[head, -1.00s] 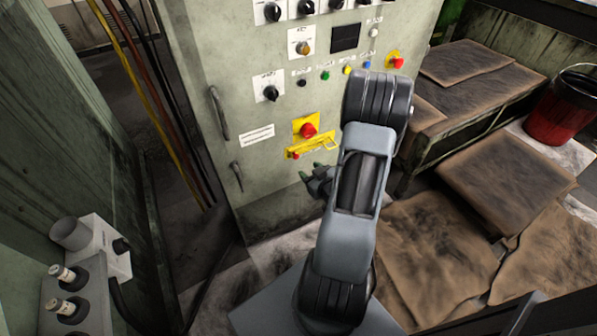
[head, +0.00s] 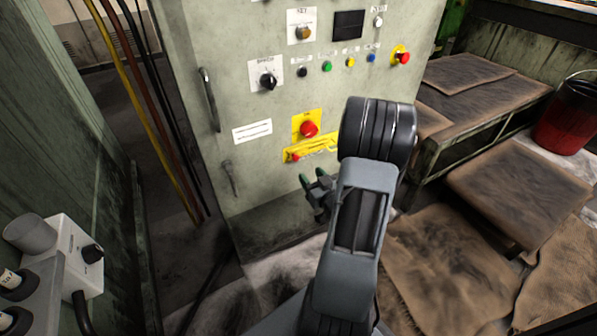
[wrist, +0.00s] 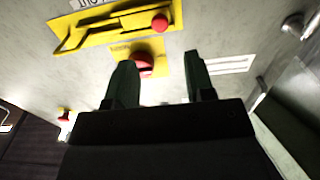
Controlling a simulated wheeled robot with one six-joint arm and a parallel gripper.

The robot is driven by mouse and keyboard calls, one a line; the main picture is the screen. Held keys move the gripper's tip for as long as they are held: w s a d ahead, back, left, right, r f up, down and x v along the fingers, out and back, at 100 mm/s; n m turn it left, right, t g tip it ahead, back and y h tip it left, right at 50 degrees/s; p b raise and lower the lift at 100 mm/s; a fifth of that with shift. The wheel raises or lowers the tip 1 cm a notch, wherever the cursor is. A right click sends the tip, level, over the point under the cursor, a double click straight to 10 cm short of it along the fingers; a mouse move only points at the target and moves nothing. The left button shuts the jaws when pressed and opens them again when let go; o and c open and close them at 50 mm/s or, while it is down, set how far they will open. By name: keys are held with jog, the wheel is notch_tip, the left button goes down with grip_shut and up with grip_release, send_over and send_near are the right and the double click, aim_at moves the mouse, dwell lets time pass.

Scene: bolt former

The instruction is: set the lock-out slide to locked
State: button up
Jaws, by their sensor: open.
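The lock-out slide is a yellow plate (head: 322,146) with a slot and a red knob (head: 293,157), low on the grey-green cabinet front. The knob sits at the slot's left end in the head view. In the wrist view the scene is turned over: the plate (wrist: 85,32) is at the top and the knob (wrist: 160,22) is at its right end. My gripper (head: 314,178) is open and empty, just below the slide and apart from it. The wrist view shows both dark green fingers (wrist: 158,62) pointing toward the panel. The slide's lettering is too small to read.
A red mushroom button (head: 309,128) on a yellow backing sits just above the slide. A black rotary switch (head: 267,81), a door handle (head: 209,99) and coloured buttons are on the same panel. A low table (head: 463,90) and a red bucket (head: 567,117) stand at right.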

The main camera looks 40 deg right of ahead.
aim_at(297, 159)
jog(key=w, duration=0.5)
jog(key=w+d+b, duration=0.1)
jog(key=w, duration=0.2)
jog(key=shift+w, duration=0.15)
jog(key=shift+c, duration=0.2)
grip_shut()
